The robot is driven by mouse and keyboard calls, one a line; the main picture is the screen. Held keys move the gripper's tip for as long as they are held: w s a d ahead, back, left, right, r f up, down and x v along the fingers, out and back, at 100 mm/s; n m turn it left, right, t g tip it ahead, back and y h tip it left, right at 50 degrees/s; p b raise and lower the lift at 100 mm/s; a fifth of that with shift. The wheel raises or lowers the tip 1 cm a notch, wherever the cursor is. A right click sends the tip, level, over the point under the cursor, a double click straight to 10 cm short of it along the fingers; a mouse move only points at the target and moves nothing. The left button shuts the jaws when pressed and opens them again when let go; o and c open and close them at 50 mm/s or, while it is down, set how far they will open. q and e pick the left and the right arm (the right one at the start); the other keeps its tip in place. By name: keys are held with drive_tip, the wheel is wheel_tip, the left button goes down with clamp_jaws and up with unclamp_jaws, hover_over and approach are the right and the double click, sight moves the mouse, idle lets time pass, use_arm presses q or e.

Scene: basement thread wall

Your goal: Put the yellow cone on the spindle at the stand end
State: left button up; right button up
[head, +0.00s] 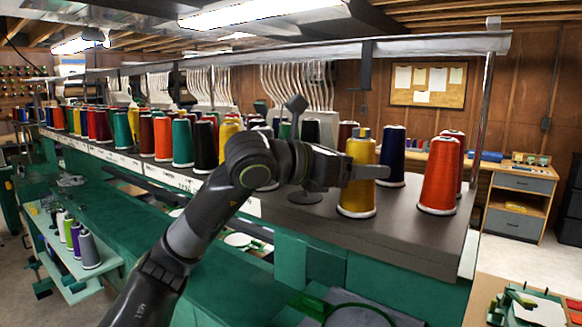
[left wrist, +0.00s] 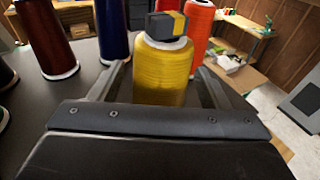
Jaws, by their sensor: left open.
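The yellow cone (head: 357,195) stands upright on the grey stand top near its right end, with a dark and yellow block-like piece at its top. In the left wrist view the yellow cone (left wrist: 163,75) is between the two fingers. My left gripper (head: 370,172) is open, with one finger across the front of the cone at mid-height; the other finger (left wrist: 213,88) is on the cone's far side. I cannot tell whether either finger touches it. A dark disc (head: 305,197) lies on the stand top left of the cone; a dark upright piece (head: 296,104) shows above my gripper.
A dark blue cone (head: 392,155) is just behind the yellow one. Orange-red cones (head: 439,178) stand to its right, near the stand's right edge. A long row of coloured cones (head: 163,138) runs left. A metal rail (head: 440,45) passes overhead, with a post at the right end.

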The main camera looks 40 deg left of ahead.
use_arm(q)
drive_tip(key=b+v, duration=0.1)
drive_tip(key=v, duration=0.2)
drive_tip(key=shift+f, duration=0.1)
drive_tip(key=b+v, duration=1.1)
drive_tip(key=v, duration=0.1)
drive_tip(key=shift+s+b, duration=0.2)
drive_tip(key=shift+b, duration=0.15)
